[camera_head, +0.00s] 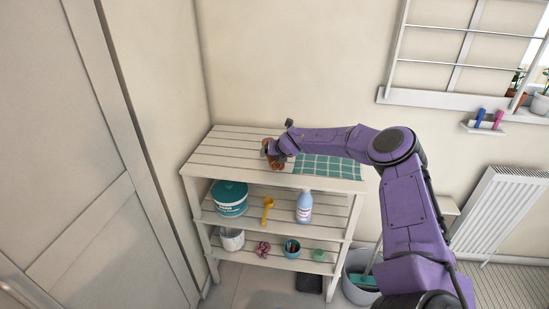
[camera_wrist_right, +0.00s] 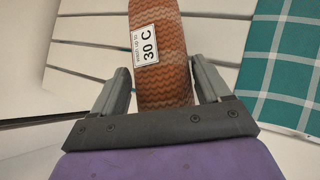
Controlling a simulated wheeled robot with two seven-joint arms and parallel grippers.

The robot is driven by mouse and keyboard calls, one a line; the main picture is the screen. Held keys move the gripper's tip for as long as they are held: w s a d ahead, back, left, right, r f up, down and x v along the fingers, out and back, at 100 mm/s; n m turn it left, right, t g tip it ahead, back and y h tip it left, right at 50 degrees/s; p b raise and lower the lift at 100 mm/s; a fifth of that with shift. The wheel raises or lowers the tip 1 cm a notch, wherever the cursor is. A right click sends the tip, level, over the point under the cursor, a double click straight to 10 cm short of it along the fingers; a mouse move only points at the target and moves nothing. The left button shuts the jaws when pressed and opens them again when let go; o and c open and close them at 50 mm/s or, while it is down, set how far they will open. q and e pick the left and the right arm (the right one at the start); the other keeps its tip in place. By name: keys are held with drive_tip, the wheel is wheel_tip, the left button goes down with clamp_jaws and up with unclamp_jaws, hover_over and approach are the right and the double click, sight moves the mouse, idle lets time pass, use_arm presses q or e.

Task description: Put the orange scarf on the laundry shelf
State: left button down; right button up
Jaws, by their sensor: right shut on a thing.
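The orange scarf (camera_wrist_right: 163,65) is a rolled, ribbed orange-brown cloth with a white label reading 30 C. In the right wrist view it sits between the two fingers of my right gripper (camera_wrist_right: 162,85), which is shut on it. In the head view the scarf (camera_head: 285,147) is at the top of the white slatted shelf (camera_head: 222,150), left of a teal checked cloth (camera_head: 330,167). I cannot tell whether it touches the slats. My right gripper (camera_head: 272,151) is partly hidden there by the arm and scarf. My left gripper is out of view.
The shelf's left top is bare. Lower levels hold a teal tub (camera_head: 230,199), a yellow scoop (camera_head: 267,209), a bottle (camera_head: 304,206) and small items. A bucket (camera_head: 358,278) stands at right. A wall rack (camera_head: 468,45) hangs above right, and a door (camera_head: 75,150) stands left.

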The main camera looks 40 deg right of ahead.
drive_tip(key=shift+f, duration=1.15)
drive_tip(key=shift+s, duration=0.1)
drive_tip(key=o, duration=1.1)
drive_tip(key=shift+r+p, duration=0.15)
drive_tip(key=shift+p, duration=0.15)
drive_tip(key=v, duration=1.2)
drive_tip(key=s+a+f+n+g+h, duration=0.1)
drive_tip(key=s+a+f+n+g, duration=0.1)
drive_tip(key=s+a+f+n, duration=0.7)
drive_tip(key=s+a+f+n+g+h, duration=0.2)
drive_tip(key=s+a+f+n, duration=0.4)
drive_tip(key=f+n, duration=0.55)
drive_tip(key=s+a+f+n, duration=0.2)
drive_tip(key=s+f+n, duration=0.1)
drive_tip(key=s+n, duration=0.2)
drive_tip(key=s+a+f+n+g+y, duration=0.1)
drive_tip(key=s+n, duration=0.4)
drive_tip(key=s, duration=0.5)
drive_tip(key=s+a+f+n+y, duration=0.1)
drive_tip(key=s+a+f+n, duration=0.3)
drive_tip(key=s+a+n, duration=0.1)
drive_tip(key=shift+s+a+f+n+g+b, duration=0.3)
drive_tip(key=shift+s+n+g+b, duration=0.15)
drive_tip(key=shift+s, duration=0.7)
